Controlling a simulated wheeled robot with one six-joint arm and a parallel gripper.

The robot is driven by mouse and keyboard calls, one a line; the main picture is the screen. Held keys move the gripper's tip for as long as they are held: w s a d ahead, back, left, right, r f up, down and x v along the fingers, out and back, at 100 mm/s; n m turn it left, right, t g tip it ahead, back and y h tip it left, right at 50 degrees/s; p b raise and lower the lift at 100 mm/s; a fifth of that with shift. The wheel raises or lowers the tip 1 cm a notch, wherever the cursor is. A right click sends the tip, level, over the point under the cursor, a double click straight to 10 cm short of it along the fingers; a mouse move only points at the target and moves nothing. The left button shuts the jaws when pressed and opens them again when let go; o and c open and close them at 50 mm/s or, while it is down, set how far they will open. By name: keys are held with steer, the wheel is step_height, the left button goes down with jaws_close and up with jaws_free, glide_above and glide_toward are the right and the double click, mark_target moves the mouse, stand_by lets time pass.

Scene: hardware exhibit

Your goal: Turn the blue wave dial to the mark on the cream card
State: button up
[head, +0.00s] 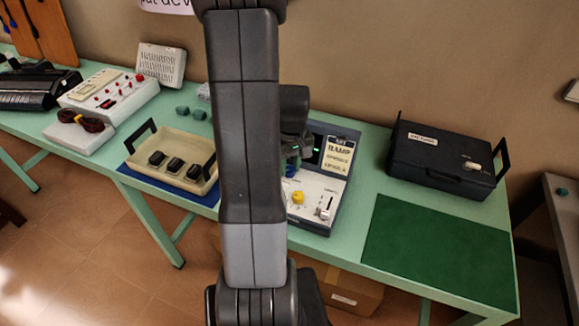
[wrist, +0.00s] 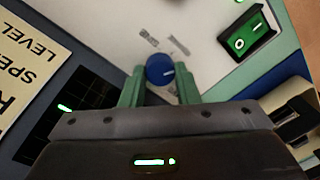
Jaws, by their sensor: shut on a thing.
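The blue wave dial (wrist: 160,69) sits on the pale panel of the instrument (head: 312,190), with a short white line on its face toward the right in the wrist view. My gripper (wrist: 160,84) has its two green fingers on either side of the dial, shut on it. In the head view my gripper (head: 292,160) is over the instrument's left part, and my arm hides much of that side. The cream card (head: 339,155) reads RAMP, SPEED 2 and LEVEL 4. Part of the card shows upside down in the wrist view (wrist: 24,62).
A yellow knob (head: 298,197) and a slider (head: 325,207) are on the same panel. A lit green rocker switch (wrist: 246,40) is near the dial. A cream tray (head: 150,143) stands left, a dark case (head: 440,160) right. The green mat (head: 440,250) is bare.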

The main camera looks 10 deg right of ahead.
mark_target(293, 168)
steer(key=shift+m, duration=1.3)
steer(key=shift+b, duration=0.3)
steer(key=o, duration=0.7)
step_height(293, 168, up, 14)
steer(key=shift+d, duration=0.4)
steer(key=shift+f, duration=0.1)
steer(key=f, duration=1.3)
steer(key=shift+a+f, duration=0.4)
